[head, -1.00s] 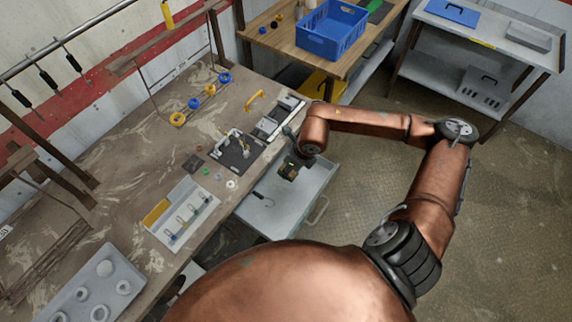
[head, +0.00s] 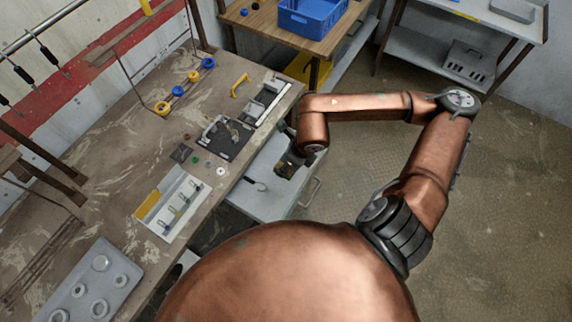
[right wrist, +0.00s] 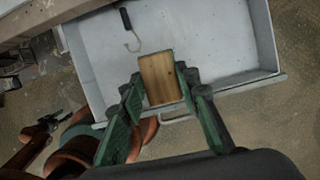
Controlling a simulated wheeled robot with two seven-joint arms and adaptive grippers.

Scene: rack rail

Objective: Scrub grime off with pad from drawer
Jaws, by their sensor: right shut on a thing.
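My right gripper (right wrist: 161,88) is shut on a wooden-faced block (right wrist: 161,78), which appears to be the pad. The block is between its green fingers, and its underside is hidden. In the head view my right gripper (head: 290,163) is over the open grey drawer (head: 268,207), beside the bench edge. The drawer (right wrist: 225,50) also shows below the block in the right wrist view. A hook with a black handle (right wrist: 126,19) lies in the drawer. I cannot make out the grime for certain. My left gripper is not in view.
The bench (head: 120,135) holds a black board with a handle (head: 226,139), a small dark square (head: 181,152), a white tray with a yellow strip (head: 172,205) and a grey tray with round parts (head: 95,285). A blue bin (head: 310,17) stands on a wooden table behind.

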